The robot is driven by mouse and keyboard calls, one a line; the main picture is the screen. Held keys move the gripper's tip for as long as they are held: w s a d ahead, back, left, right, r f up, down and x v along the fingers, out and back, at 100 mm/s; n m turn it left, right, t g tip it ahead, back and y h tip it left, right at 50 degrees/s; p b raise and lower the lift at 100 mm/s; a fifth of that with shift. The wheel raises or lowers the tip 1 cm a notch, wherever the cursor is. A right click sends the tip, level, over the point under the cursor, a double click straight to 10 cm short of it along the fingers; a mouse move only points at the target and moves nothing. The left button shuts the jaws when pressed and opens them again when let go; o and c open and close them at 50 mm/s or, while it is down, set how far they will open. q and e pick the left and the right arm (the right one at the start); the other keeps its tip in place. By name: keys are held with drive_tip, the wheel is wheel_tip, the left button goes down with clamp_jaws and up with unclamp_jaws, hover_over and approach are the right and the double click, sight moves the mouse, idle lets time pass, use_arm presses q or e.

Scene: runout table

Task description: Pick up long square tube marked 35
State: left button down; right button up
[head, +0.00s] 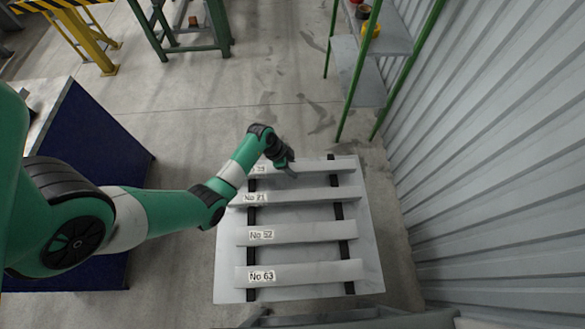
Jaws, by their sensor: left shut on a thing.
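The farthest long grey square tube (325,167) lies across two dark supports on the runout table. Its label is partly covered by my arm, and its number is too small to read surely. My left gripper (289,168) is at this tube, left of its middle and just right of the label, shut on it. The fingertips are small and dark here. The tube still looks level with the row. My right gripper is not in view.
Tubes marked No 71 (310,195), No 52 (310,233) and No 63 (315,272) lie parallel nearer me on the pale table (370,245). A green-framed shelf (360,75) stands beyond, beside the corrugated wall (490,130). A blue-sided bench (95,150) is left.

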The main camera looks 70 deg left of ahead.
sight(296, 167)
use_arm(q)
drive_tip(key=shift+r+p, duration=0.3)
drive_tip(key=shift+r, duration=0.25)
wheel_tip(296, 167, up, 3)
drive_tip(key=shift+f+p, duration=0.2)
drive_tip(key=shift+p, duration=0.4)
drive_tip(key=s+d+r+p, duration=0.5)
drive_tip(key=s+d+r, duration=0.2)
drive_tip(key=d+r, duration=0.2)
drive_tip(key=d, duration=0.2)
drive_tip(key=shift+s+d+r, duration=0.15)
drive_tip(key=shift+s+d, duration=0.25)
